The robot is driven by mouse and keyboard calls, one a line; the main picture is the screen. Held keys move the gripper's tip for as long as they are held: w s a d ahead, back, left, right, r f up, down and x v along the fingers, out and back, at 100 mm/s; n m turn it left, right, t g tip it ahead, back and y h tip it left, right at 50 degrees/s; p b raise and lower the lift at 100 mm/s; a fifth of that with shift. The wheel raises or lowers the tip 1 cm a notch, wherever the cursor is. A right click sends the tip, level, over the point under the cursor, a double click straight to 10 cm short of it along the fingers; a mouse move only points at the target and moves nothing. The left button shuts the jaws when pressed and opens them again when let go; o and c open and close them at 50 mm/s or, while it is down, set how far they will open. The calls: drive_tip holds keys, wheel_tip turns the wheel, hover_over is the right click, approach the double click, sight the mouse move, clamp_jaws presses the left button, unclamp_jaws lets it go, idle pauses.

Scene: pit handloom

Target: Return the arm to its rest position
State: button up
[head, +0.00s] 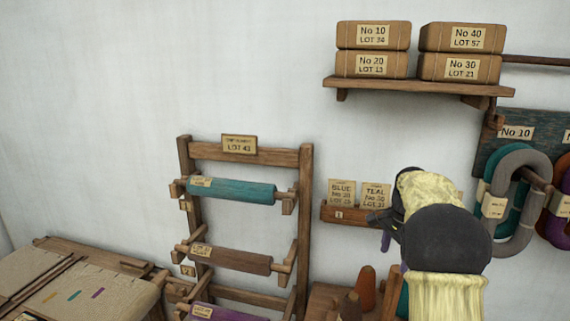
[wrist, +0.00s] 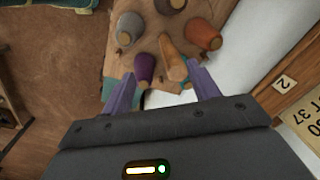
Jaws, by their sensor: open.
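My gripper (head: 382,228) is at the right of the head view, in front of the wall beside the card ledge, with my yellow and dark grey arm behind it. In the wrist view its two purple fingers (wrist: 162,78) are spread apart with nothing held between them. Beyond the fingertips, a purple cone (wrist: 145,66) and a tan cone (wrist: 172,62) show on a table below. The exact gap between fingers and cones is hard to tell. My arm hides part of the ledge and wall in the head view.
A wooden card ledge (head: 345,214) is close to the gripper. Grey and teal hanks (head: 513,165) hang right of my arm. A shelf (head: 420,88) with labelled boxes is above. A roller rack (head: 305,200) stands left. A rust cone (head: 366,289) stands below. The upper left wall is bare.

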drive_tip(key=s+a+f+n, duration=0.4)
drive_tip(key=s, duration=0.4)
drive_tip(key=s+a+f+n+t+b, duration=0.1)
drive_tip(key=s+a+f+n, duration=0.3)
drive_tip(key=s, duration=0.5)
drive_tip(key=s+a+f+n+b, duration=0.1)
drive_tip(key=s+a+f+n, duration=0.3)
drive_tip(key=s, duration=0.5)
drive_tip(key=shift+a+f+n+t, duration=0.3)
drive_tip(key=shift+a+n, duration=0.3)
drive_tip(key=shift+n, duration=0.4)
